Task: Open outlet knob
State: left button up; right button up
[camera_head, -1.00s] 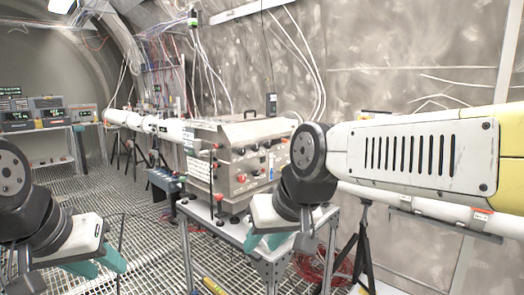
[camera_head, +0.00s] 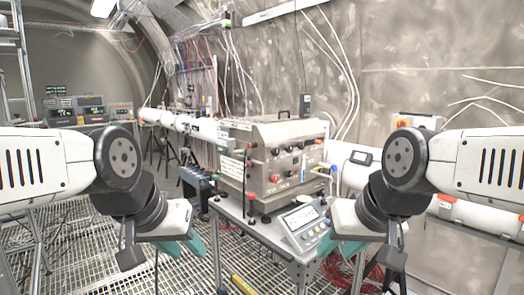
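A metal box (camera_head: 262,147) stands on a grey table in the middle of the head view. Its front carries several dark and red knobs (camera_head: 274,178). I cannot tell which of them is the outlet knob. My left gripper (camera_head: 185,248), with teal fingers, is in front of the table's left side, apart from the box. It looks open and empty. My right gripper (camera_head: 337,248) is in front of the table's right side, near a small display unit. It also looks open and empty. Neither gripper appears to touch a knob.
The display unit with buttons (camera_head: 303,224) sits on the table's (camera_head: 262,228) front right part. A white pipe (camera_head: 203,127) runs behind the box. Instruments (camera_head: 75,108) stand at the far left. Red cables (camera_head: 345,274) lie under the table. The grating floor is open at the left.

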aim_at(289, 148)
jog(key=i+j+u, duration=0.1)
jog(key=i, duration=1)
